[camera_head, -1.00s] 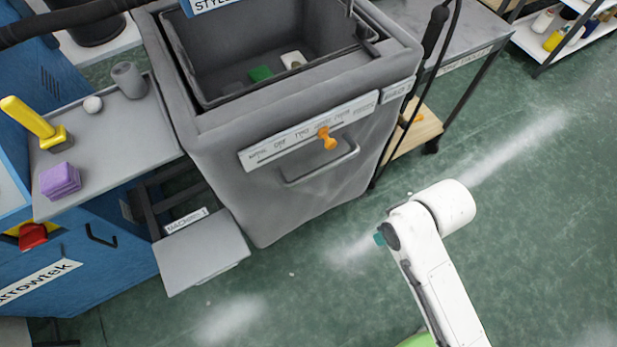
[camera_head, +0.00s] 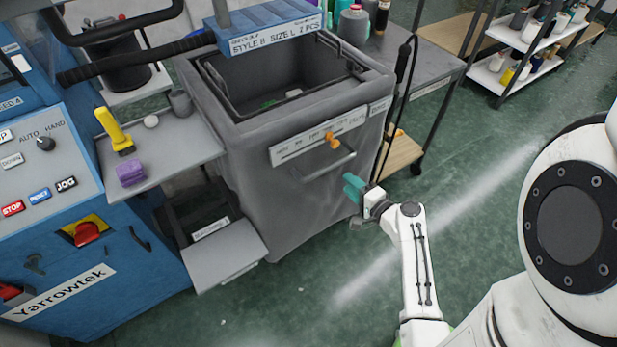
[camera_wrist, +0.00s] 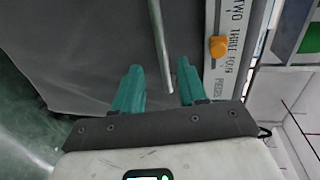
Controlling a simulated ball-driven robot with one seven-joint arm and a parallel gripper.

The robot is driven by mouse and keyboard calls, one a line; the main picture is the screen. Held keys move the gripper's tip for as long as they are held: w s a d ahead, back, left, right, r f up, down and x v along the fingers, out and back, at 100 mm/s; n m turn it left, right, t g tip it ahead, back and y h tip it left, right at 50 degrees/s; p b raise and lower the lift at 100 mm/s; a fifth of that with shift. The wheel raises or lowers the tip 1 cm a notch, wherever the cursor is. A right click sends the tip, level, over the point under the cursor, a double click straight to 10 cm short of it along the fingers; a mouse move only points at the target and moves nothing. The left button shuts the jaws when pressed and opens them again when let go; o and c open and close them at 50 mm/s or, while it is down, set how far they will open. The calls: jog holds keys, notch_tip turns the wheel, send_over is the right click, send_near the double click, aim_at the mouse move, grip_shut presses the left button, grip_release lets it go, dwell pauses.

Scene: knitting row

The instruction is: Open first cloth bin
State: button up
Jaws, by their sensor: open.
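The cloth bin (camera_head: 290,185) is a grey fabric box, open at the top, with a bar handle (camera_head: 328,166) on its front face. Its front stays upright below the machine. My gripper (camera_head: 354,187) has teal fingers and is open at the right of the handle, close to the bin front. In the wrist view, the handle bar (camera_wrist: 161,45) comes down between the two open fingers of my gripper (camera_wrist: 159,78). The fingers are not closed on it, and whether either touches it I cannot tell.
An orange peg (camera_head: 334,141) sits on the label strip (camera_head: 300,147) above the handle. A grey step (camera_head: 225,262) juts out at the bin's lower left, beside the blue machine (camera_head: 75,255). A wooden shelf (camera_head: 400,155) stands right of it. Green floor in front is free.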

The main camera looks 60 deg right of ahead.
aim_at(330, 165)
jog(key=p+x, duration=0.1)
jog(key=x, duration=0.9)
jog(key=shift+w+d, duration=0.15)
jog(key=shift+d, duration=0.2)
grip_shut()
